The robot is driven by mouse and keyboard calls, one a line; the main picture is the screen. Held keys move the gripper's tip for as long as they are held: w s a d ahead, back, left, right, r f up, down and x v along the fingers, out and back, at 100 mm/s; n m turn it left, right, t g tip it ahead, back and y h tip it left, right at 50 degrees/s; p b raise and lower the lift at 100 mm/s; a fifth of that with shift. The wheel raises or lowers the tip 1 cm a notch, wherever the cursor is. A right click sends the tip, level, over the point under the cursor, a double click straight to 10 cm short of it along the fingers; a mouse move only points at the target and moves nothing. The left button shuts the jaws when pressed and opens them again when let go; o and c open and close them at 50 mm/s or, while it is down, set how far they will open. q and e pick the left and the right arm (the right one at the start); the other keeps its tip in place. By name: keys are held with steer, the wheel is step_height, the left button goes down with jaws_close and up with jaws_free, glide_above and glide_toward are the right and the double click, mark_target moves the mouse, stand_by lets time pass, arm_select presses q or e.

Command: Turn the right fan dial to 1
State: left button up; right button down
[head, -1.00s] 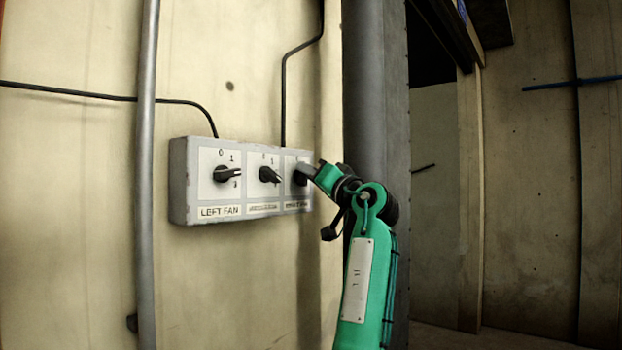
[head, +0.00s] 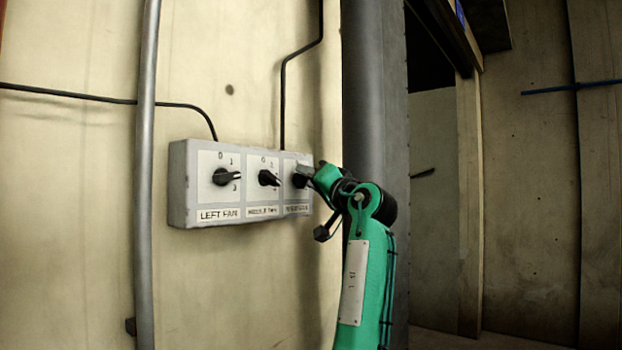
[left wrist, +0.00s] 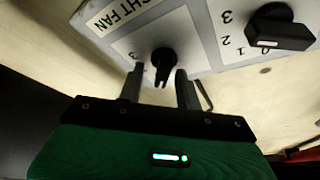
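The right fan dial (left wrist: 163,62) is a black knob on the right-hand panel of the grey control box (head: 178,185). In the left wrist view its narrow handle points toward my gripper's palm. My left gripper (left wrist: 158,82) is open, with one finger on each side of this handle. Gaps show beside the handle; I cannot tell whether either finger touches it. In the head view the dial (head: 298,180) is partly covered by my left gripper (head: 305,171), and its number is not readable. My right gripper is not in view.
The middle dial (head: 268,178) sits just left of the right fan dial, and the left fan dial (head: 225,177) is farther left. A vertical pipe (head: 146,120) runs left of the box. A thick dark column (head: 363,90) stands close on the right.

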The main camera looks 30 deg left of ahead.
arm_select(q)
steer(key=b+v, duration=0.6)
steer(key=v, duration=0.7)
steer(key=shift+s+d+b, duration=0.15)
steer(key=shift+d+b, duration=0.2)
steer(key=shift+b, duration=0.05)
steer(key=shift+f, duration=0.1)
